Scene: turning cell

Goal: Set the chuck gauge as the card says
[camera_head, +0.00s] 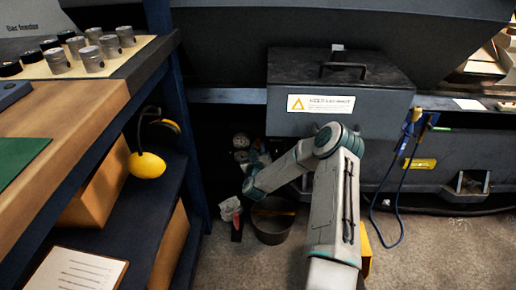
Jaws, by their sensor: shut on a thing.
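Two small pale round dials, likely the chuck gauges (240,148), sit one above the other in the dark space left of the grey box. Their needles and marks are too small to read. My arm bends down to a teal wrist joint just below them. My gripper (250,162) is small and dark beside the lower dial, shut on a part there; its fingers and that part are mostly hidden. A printed sheet (76,271), possibly the card, lies on the lower left shelf; its text is unreadable.
A dark grey lidded box (340,92) with a warning label stands behind my elbow. A bucket (272,222) is on the floor below my wrist. The left bench (90,110) holds several metal cylinders. Blue cables (392,190) hang at right. Open floor lies at lower right.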

